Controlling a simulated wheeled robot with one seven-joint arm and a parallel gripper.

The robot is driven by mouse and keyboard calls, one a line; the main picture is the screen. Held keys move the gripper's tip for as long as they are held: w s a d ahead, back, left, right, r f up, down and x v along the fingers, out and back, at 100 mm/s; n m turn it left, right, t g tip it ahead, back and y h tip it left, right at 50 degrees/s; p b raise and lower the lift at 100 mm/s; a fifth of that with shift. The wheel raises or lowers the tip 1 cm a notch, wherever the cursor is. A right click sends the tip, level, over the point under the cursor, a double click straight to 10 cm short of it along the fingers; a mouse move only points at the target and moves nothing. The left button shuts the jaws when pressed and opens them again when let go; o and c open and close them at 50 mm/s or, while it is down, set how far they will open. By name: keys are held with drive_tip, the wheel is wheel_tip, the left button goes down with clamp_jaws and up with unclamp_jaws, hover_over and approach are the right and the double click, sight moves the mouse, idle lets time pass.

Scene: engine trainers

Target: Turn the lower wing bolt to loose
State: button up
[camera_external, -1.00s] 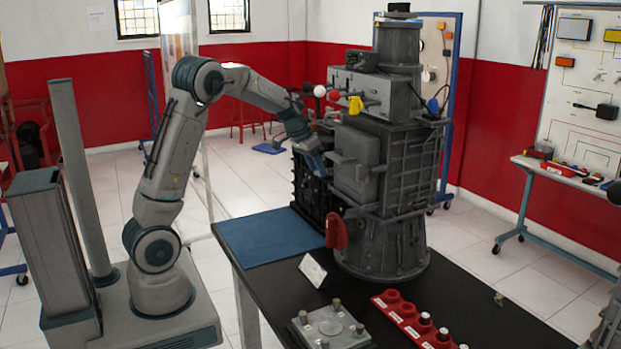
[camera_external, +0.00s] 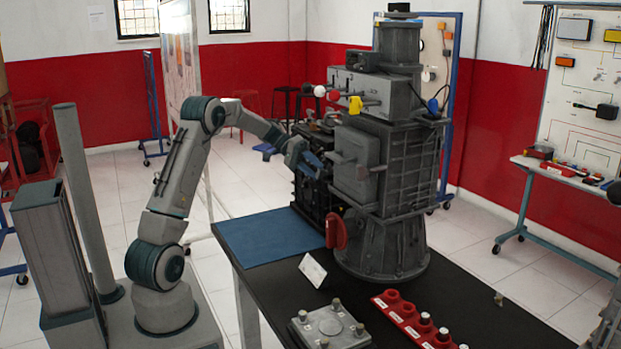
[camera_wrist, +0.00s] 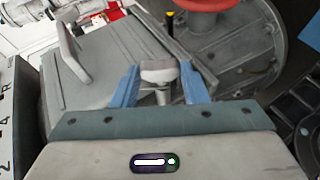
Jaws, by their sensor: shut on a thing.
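My gripper (camera_wrist: 159,76) has its two blue fingers on either side of a grey wing bolt (camera_wrist: 159,73) and is shut on it. The bolt's shank shows below its head in the wrist view. A second grey wing bolt (camera_wrist: 68,38) stands at upper left on the same flat grey cover (camera_wrist: 110,75). In the outside view my gripper (camera_external: 312,166) is at the left side of the box-like cover (camera_external: 356,180) on the engine trainer. The held bolt is hidden there, and I cannot tell the bolt's turned angle from that view.
A red handle (camera_external: 336,231) hangs below the cover, and its red part (camera_wrist: 208,4) shows near the fingers in the wrist view. Red and white knobs (camera_external: 320,91) stick out above. A blue mat (camera_external: 265,238) lies clear on the table's left end.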

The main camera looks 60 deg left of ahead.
drive_tip(key=shift+a+f+n+t+h+b, duration=0.1)
drive_tip(key=shift+f+n+t+h+b, duration=0.2)
drive_tip(key=shift+h, duration=0.7)
drive_tip(key=shift+a+f+n+t+h+b, duration=0.1)
drive_tip(key=shift+f+n+t+h+b, duration=0.2)
drive_tip(key=shift+h, duration=0.7)
drive_tip(key=shift+r, duration=0.1)
drive_tip(key=o, duration=1)
drive_tip(key=b+v, duration=0.1)
drive_tip(key=v, duration=1.3)
drive_tip(key=shift+b, duration=0.35)
